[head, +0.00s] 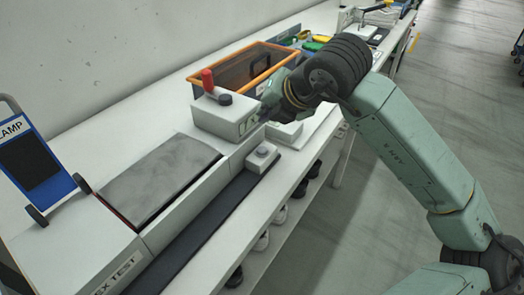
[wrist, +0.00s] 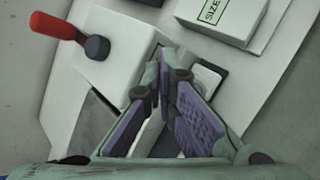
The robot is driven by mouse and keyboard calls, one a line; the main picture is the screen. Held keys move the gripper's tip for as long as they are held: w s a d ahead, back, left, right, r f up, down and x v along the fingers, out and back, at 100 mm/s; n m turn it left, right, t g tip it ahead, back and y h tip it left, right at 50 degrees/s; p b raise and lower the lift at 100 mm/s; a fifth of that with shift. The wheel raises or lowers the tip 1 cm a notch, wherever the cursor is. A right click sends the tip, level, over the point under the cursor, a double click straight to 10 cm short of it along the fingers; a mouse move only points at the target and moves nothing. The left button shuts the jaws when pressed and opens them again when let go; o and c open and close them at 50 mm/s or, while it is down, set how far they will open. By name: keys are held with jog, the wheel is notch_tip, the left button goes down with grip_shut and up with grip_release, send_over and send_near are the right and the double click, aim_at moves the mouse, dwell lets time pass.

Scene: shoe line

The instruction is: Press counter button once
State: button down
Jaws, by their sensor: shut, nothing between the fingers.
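A white box (head: 222,119) with a red handle (head: 208,80) and a round black knob (head: 225,99) on top stands on the bench. It also shows in the wrist view, with the red handle (wrist: 55,25) and the black knob (wrist: 97,47). A small white block with a round grey button (head: 262,152) sits nearer on the bench; I cannot tell which of these is the counter button. My gripper (head: 265,113) is at the right end of the white box. In the wrist view my gripper (wrist: 164,65) is shut and empty, its tips beside the box; contact is unclear.
An orange-rimmed bin (head: 290,48) stands behind the white box. A white carton marked SIZE (wrist: 222,15) lies close to my gripper. A dark strip (head: 215,215) runs along the bench's front, with shoes on a shelf below. A blue clamp sign (head: 45,165) stands at left.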

jog(key=b, duration=0.4)
send_over(262, 150)
jog(key=f, duration=0.5)
jog(key=shift+w+d+f, duration=0.25)
jog(key=shift+w+d, duration=0.1)
jog(key=shift+d, duration=0.05)
jog(key=shift+f, duration=0.35)
jog(key=shift+f+b, duration=0.2)
jog(key=shift+b, duration=0.3)
jog(key=shift+f+b, duration=0.25)
jog(key=shift+b, duration=0.25)
jog(key=shift+f+b, duration=0.5)
jog(key=shift+b, duration=0.25)
dwell(0.5)
jog(key=shift+r, duration=0.1)
jog(key=shift+r+p, duration=0.3)
jog(key=shift+r, duration=0.6)
jog(key=shift+r, duration=0.1)
